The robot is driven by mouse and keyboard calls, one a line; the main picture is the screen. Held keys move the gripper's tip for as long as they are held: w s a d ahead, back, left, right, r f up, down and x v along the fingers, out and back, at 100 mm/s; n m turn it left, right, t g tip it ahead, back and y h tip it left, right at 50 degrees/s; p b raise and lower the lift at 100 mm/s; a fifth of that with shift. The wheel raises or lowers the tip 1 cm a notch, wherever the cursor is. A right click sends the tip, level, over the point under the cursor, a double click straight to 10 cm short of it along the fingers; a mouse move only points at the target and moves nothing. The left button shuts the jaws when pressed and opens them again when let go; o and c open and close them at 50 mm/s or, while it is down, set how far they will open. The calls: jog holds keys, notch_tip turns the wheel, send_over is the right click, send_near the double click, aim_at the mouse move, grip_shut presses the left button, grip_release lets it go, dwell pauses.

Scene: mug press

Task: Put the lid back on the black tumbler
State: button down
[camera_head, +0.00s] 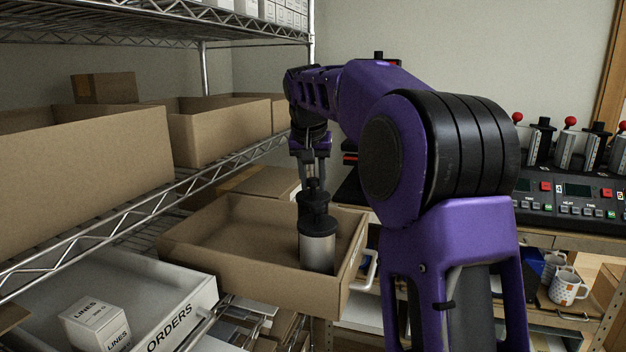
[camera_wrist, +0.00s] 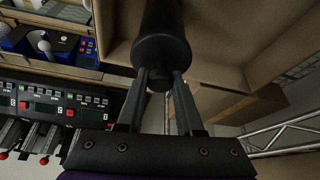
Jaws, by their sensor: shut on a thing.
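My gripper (camera_head: 315,168) points down over an open cardboard box (camera_head: 215,258) and is shut on the small knob of a black lid (camera_head: 314,200). In the wrist view the fingers (camera_wrist: 160,85) close on the knob, and the wide black lid (camera_wrist: 160,50) hides most of what lies beyond.
A wire shelf with large cardboard boxes (camera_head: 78,150) stands at left. A white ORDERS box (camera_head: 185,300) is at lower left. At right are a mug press console (camera_head: 575,200) with red-knobbed levers and mugs (camera_head: 567,288) on a lower shelf. The box's left half is empty.

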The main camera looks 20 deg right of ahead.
dwell(0.8)
grip_release()
dwell(0.5)
jog(key=shift+r, duration=0.1)
jog(key=shift+r+p, duration=0.85)
jog(key=shift+r, duration=2.55)
grip_shut()
jog(key=shift+f, duration=0.15)
